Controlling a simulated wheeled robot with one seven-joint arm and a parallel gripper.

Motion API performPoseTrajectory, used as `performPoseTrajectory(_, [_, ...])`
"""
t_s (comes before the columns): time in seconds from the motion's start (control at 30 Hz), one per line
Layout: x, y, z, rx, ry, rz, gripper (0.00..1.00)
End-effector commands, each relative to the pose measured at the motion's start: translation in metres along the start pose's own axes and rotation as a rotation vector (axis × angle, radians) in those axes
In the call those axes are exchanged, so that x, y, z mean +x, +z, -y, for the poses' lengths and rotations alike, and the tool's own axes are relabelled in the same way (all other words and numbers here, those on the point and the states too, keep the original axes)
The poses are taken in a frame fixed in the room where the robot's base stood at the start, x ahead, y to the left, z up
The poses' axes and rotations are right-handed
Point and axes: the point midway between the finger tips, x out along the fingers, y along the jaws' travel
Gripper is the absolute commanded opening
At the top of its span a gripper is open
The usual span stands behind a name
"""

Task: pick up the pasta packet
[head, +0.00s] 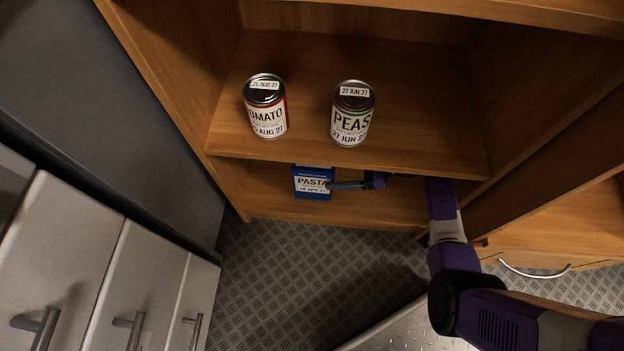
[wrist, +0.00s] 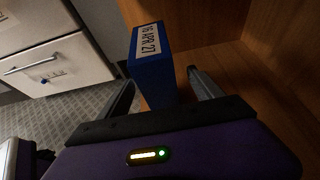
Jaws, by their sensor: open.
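The pasta packet (head: 312,190) is a blue box with a white label reading PASTA and a date. It stands on the lower shelf, partly under the upper shelf's edge in the head view. In the wrist view the packet (wrist: 152,62) shows its blue top and side, with the date label towards me. My gripper (wrist: 163,88) is open, with one finger to the left of the packet and one to the right. The packet's near end lies between or just beyond the fingertips; I cannot tell whether they touch it. In the head view a finger reaches the packet's right side.
A tomato can (head: 266,108) and a peas can (head: 352,116) stand on the upper shelf (head: 420,140), directly above my arm's reach. Wooden side walls (head: 165,60) bound the shelves. Grey drawers (head: 75,260) with handles stand at left. The patterned floor (head: 300,280) is clear in front.

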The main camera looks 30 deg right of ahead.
Motion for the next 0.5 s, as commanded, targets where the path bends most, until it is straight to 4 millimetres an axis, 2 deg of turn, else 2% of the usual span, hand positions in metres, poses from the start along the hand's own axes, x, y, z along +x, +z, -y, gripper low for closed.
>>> performPoseTrajectory(0.5, [0.064,-0.005,-0.005,0.001,0.001,0.001,0.75])
